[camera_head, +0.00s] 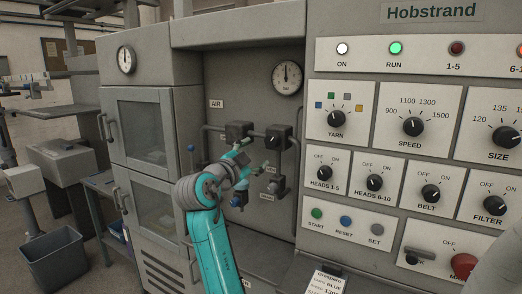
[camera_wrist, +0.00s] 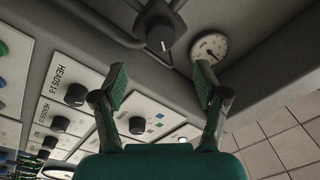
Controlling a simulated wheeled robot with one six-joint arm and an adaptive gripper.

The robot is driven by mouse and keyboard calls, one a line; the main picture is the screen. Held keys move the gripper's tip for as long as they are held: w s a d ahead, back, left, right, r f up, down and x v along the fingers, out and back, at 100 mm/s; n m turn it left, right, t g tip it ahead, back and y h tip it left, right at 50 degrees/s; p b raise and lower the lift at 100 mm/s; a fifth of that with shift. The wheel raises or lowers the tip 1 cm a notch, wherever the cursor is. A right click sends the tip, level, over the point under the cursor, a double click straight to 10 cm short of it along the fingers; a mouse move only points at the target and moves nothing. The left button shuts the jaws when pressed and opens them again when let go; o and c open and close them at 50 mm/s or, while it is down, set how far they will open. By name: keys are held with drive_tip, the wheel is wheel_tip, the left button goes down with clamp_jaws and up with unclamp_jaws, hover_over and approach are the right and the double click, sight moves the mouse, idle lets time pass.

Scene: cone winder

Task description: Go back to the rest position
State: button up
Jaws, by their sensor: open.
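My gripper (camera_wrist: 161,82) is open in the wrist view, its two fingers well apart with nothing between them. The wrist view is rolled, so the panel labels stand on their side. A dark valve knob (camera_wrist: 160,33) shows beyond the fingers in the wrist view. I cannot tell whether the gripper touches anything in the bay.
The Hobstrand panel stands right of my arm, with the YARN knob (camera_head: 335,121), SPEED knob (camera_head: 411,126) and red main switch (camera_head: 464,265). The RUN lamp (camera_head: 395,48) is lit green. A pressure gauge (camera_head: 287,77) hangs above the valves. A glazed cabinet (camera_head: 146,150) stands left; a grey bin (camera_head: 54,262) is on the floor.

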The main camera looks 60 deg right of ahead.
drive_tip(key=shift+s+a, duration=0.1)
drive_tip(key=shift+a, duration=0.6)
drive_tip(key=shift+f, duration=0.1)
drive_tip(key=w+a+f+n+t+y, duration=0.1)
drive_tip(key=a+f+n+t+y, duration=0.4)
drive_tip(key=f, duration=1)
drive_tip(key=a+f+n+t+y, duration=0.2)
drive_tip(key=a+f+n+t, duration=0.4)
drive_tip(key=a+f+n, duration=0.75)
drive_tip(key=s+a+f+n+t+y, duration=0.1)
drive_tip(key=s+a+f+n+y, duration=0.15)
drive_tip(key=s+a+f, duration=0.35)
drive_tip(key=s+a+f+n+t+y, duration=0.1)
drive_tip(key=s+a+f+y, duration=0.2)
drive_tip(key=s+f, duration=0.35)
drive_tip(key=s+a+f+n+y, duration=0.2)
drive_tip(key=s+a, duration=0.3)
drive_tip(key=s, duration=0.3)
drive_tip(key=s+a+f+n+y, duration=0.1)
drive_tip(key=s+a+f+y, duration=0.2)
drive_tip(key=s, duration=0.5)
drive_tip(key=s+a+r, duration=0.1)
drive_tip(key=s+r, duration=0.1)
drive_tip(key=s, duration=0.3)
drive_tip(key=s+a+r+n, duration=0.1)
drive_tip(key=s+r, duration=0.2)
drive_tip(key=s, duration=0.2)
drive_tip(key=shift+s+a+r+y, duration=0.3)
drive_tip(key=shift+s+a+y, duration=0.05)
drive_tip(key=shift+s+y, duration=0.1)
